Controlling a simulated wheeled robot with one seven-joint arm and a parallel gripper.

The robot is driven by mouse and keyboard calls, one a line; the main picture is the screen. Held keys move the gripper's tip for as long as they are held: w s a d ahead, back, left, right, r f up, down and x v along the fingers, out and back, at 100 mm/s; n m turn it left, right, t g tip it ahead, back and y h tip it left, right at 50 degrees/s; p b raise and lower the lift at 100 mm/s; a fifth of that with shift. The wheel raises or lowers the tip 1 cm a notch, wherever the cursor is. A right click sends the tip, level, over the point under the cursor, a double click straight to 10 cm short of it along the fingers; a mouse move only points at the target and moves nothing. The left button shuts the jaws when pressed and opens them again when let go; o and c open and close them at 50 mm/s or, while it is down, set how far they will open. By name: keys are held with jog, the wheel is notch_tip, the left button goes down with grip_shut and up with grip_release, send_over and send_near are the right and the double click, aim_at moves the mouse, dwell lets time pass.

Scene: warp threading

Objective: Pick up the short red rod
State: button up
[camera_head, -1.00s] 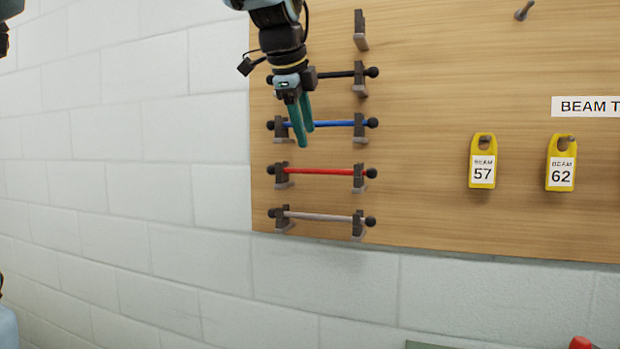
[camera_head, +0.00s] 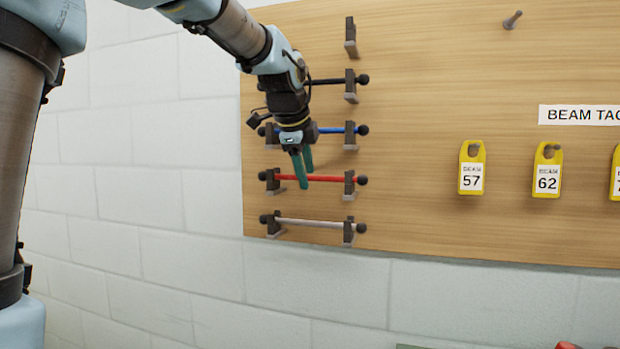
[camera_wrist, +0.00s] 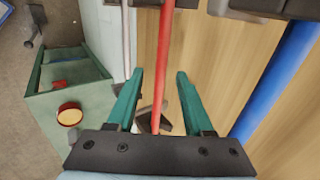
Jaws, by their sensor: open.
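The short red rod (camera_head: 325,179) lies level in two dark brackets on the wooden board, with black knobs at its ends. In the wrist view the red rod (camera_wrist: 160,70) runs up the picture between the two teal fingers. My gripper (camera_head: 305,182) is open and empty, in front of the rod left of its middle. In the wrist view my gripper (camera_wrist: 157,75) has a gap on each side of the rod. I cannot tell how far the fingertips are from the rod in depth.
A blue rod (camera_head: 335,129) hangs above and a pale grey rod (camera_head: 310,222) below, each in brackets. A black rod (camera_head: 328,81) is higher. Yellow tags (camera_head: 472,167) hang to the right. A green box (camera_wrist: 68,85) shows in the wrist view.

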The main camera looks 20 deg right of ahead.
grip_shut()
dwell(0.8)
